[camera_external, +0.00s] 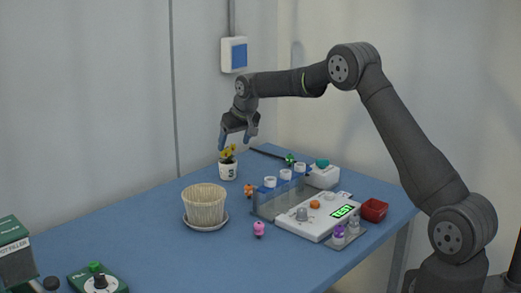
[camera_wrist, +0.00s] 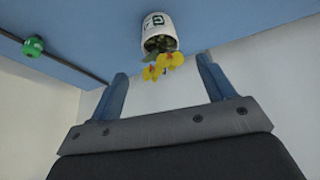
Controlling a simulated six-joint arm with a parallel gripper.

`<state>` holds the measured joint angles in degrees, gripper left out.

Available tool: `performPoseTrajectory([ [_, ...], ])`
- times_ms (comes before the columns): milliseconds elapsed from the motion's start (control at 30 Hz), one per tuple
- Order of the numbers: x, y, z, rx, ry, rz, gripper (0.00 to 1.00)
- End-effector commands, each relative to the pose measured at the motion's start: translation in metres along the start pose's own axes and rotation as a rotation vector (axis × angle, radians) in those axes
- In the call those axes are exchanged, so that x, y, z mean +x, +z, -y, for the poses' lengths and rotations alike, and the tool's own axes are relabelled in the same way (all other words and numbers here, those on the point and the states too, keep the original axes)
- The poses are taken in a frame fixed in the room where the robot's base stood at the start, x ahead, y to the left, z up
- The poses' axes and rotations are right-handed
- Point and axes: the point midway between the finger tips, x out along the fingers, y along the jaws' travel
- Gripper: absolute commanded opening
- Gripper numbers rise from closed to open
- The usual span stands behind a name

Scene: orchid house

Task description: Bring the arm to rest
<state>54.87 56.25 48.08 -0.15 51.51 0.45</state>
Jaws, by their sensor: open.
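My gripper (camera_external: 237,146) is open and empty above the back part of the blue table (camera_external: 140,213). Its two blue fingers stand apart, and they also show in the wrist view (camera_wrist: 162,88). A small white pot (camera_external: 228,171) with yellow flowers stands on the table below the gripper. In the wrist view the same pot (camera_wrist: 157,28) is beyond the fingers, not between them. My arm is raised and bent over the table from the right.
A ribbed cream pot (camera_external: 204,205) stands on a saucer. A meter with a green display (camera_external: 345,211), a rack with white-capped vials (camera_external: 276,197), a red tray (camera_external: 374,209) and small figures crowd the right. Green boxes (camera_external: 97,280) are at front left. A switch box (camera_external: 234,55) hangs on the wall.

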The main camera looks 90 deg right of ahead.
Motion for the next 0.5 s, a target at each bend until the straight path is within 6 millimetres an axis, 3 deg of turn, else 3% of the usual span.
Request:
performPoseTrajectory([
  [33, 0.013, 0.002, 0.0, 0.0, 0.0, 0.004, 0.75],
  [500, 0.091, 0.001, 0.0, 0.0, 0.0, 0.002, 0.75],
])
